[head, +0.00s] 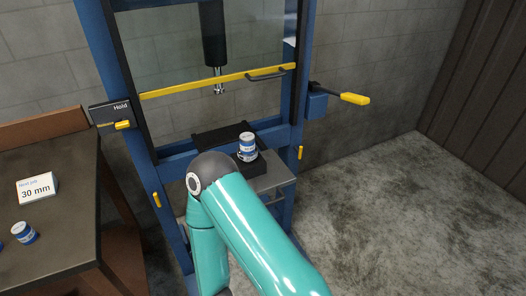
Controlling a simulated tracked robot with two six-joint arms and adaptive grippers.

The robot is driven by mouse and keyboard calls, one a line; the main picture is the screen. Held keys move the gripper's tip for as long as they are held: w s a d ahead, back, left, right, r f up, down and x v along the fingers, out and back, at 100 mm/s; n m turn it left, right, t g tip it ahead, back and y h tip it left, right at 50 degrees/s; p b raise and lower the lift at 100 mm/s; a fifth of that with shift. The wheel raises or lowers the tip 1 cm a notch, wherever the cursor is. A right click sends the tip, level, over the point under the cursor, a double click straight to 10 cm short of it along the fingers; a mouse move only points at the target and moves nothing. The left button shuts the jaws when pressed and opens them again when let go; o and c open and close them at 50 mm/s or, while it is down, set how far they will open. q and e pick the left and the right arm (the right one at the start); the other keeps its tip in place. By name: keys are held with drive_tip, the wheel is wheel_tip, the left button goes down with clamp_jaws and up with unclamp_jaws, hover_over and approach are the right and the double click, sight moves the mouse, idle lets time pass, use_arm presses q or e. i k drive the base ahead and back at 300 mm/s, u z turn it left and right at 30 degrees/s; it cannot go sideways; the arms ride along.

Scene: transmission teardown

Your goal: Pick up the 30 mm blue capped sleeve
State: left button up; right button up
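A small blue and white sleeve (24,232) stands on the dark table at the left edge of the head view. A second, similar blue and white piece (247,146) stands upright on a black block on the press bed. Any size marking on either is too small to read, so I cannot tell which is 30 mm. A teal arm of mine comes in from the bottom and reaches up in front of the press. Its gripper is hidden or out of the picture, and no other gripper shows.
A white card (37,188) reading "30 mm" stands on the dark table (60,240). The blue press frame (98,60) carries a yellow-edged clear guard (215,81), a "Hold" box (110,113) and a yellow-handled lever (354,99). The floor at right is clear.

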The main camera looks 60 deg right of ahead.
sight(248, 139)
drive_tip(key=z, duration=0.05)
drive_tip(key=k, duration=1.35)
drive_tip(key=z, duration=0.65)
drive_tip(key=i, duration=0.9)
drive_tip(key=u, duration=0.05)
